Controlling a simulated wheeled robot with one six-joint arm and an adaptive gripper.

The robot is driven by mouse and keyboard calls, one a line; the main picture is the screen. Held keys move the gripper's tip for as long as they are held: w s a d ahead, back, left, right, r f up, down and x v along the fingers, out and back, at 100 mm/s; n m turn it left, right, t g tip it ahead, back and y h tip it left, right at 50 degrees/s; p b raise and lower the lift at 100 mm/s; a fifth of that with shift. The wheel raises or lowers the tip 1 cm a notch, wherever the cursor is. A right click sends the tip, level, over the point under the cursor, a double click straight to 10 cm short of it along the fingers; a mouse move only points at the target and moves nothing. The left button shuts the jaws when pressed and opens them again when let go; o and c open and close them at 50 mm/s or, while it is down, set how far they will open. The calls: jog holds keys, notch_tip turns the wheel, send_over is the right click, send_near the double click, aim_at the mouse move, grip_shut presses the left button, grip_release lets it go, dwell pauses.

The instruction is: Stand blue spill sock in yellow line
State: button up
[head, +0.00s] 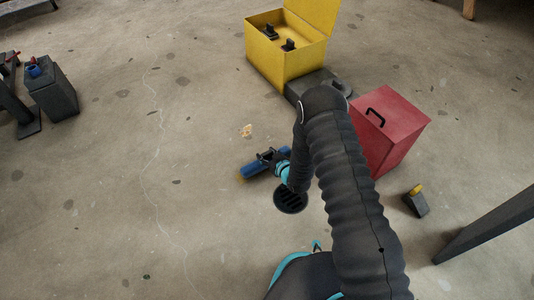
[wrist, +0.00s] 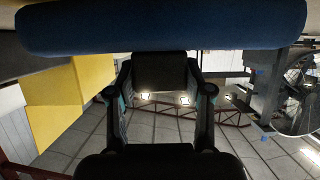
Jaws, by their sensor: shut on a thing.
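In the wrist view the sock (wrist: 160,28) spans the top of the picture, across my gripper (wrist: 160,60). My gripper is shut on it. A small yellow patch (head: 240,179) shows at the sock's left end; I cannot tell whether it is on the sock or the floor. No clear yellow line shows.
An open yellow box (head: 288,60) and a red box (head: 392,125) stand behind.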

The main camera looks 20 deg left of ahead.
jog(key=shift+f, duration=0.15)
jog(key=o, duration=1.4)
jog(key=shift+s, duration=0.1)
jog(key=v, duration=1.2)
